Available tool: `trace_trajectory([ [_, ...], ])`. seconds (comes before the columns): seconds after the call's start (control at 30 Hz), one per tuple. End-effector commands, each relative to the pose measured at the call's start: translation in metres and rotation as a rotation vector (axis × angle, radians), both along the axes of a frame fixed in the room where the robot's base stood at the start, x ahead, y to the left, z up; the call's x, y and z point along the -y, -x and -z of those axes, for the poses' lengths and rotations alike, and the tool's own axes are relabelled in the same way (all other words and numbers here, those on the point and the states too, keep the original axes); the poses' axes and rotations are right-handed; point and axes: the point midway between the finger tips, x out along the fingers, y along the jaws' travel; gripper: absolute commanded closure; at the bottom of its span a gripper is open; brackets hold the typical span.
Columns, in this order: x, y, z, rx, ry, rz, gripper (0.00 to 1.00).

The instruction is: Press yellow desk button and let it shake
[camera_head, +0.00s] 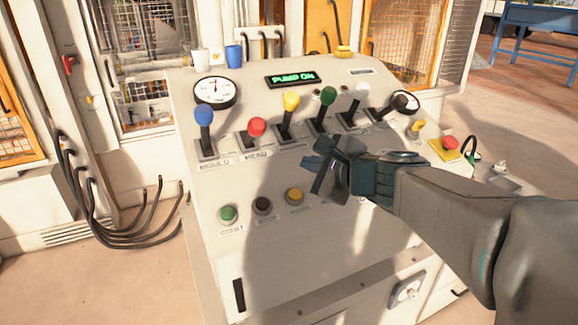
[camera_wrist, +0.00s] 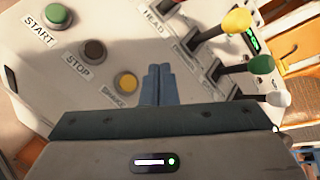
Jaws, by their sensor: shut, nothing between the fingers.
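The yellow desk button (camera_head: 294,195) sits in the lower row of the sloped control panel (camera_head: 215,175), right of a dark button (camera_head: 262,205) and a green button (camera_head: 228,213). In the wrist view the yellow button (camera_wrist: 127,83) has a label below it that seems to read "SHAKE". My gripper (camera_head: 312,165) is shut and empty. It hovers over the panel, above and to the right of the yellow button in the head view. In the wrist view the closed fingertips (camera_wrist: 158,72) are just right of the button, apart from it.
A red emergency button (camera_head: 450,143) is at the right. A green display (camera_head: 293,78) reads "PUMP ON". Cables hang at the left.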

Motion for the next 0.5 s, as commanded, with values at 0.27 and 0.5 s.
trace_trajectory([
  [0.27, 0.000, 0.000, 0.003, 0.000, 0.002, -0.001, 1.00],
  [0.5, -0.003, -0.007, 0.021, 0.000, 0.003, -0.002, 1.00],
])
